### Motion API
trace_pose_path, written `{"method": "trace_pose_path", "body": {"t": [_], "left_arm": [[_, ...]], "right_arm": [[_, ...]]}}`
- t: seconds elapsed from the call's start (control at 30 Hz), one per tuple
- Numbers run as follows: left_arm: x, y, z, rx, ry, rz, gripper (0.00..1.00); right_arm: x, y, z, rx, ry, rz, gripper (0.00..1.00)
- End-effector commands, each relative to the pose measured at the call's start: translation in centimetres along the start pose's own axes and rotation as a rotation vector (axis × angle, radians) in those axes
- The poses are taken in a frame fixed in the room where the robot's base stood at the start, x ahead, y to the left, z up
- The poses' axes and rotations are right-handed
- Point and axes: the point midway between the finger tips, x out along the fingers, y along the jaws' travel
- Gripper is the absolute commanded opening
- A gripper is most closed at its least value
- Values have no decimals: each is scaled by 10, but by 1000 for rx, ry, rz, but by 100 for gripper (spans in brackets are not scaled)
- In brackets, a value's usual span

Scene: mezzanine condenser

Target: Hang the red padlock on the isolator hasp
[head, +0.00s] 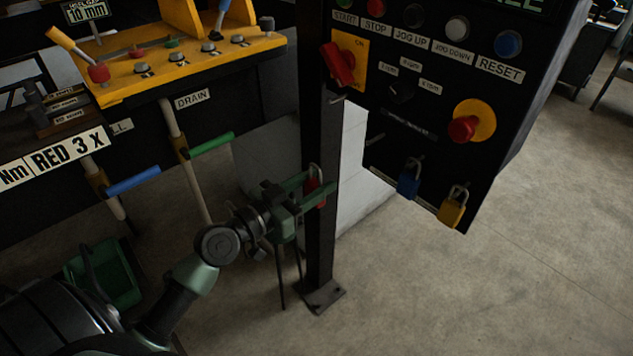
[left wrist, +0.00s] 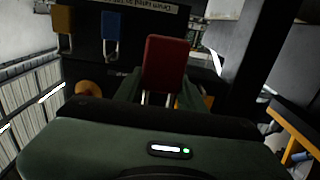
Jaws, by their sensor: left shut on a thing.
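The red padlock (head: 313,180) is held in my left gripper (head: 317,189), whose green fingers are shut on it. In the left wrist view its red body (left wrist: 165,62) stands up between the fingertips. In the head view they are in front of the black post, below and left of the control panel. The isolator is a red rotary handle (head: 338,64) on a yellow plate at the panel's upper left. A small metal piece (head: 337,99) below it looks like the hasp, though its opening is too small to make out. My right gripper is not in view.
A blue padlock (head: 409,180) and a yellow padlock (head: 453,207) hang at the panel's (head: 490,150) lower edge. A red knob (head: 463,129) sticks out above them. The black post (head: 319,245) stands beside the gripper. A yellow valve rack (head: 190,65) with handles is at left.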

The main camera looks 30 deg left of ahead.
Motion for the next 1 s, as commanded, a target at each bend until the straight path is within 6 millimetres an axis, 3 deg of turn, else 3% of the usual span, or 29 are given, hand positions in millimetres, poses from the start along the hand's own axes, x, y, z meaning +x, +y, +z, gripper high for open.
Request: {"method": "trace_pose_path", "body": {"t": [0.53,1.0], "left_arm": [[-1,0,-17,2,2,0,0],[-28,0,-16,3,0,0,0]], "right_arm": [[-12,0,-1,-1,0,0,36],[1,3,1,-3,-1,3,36]]}}
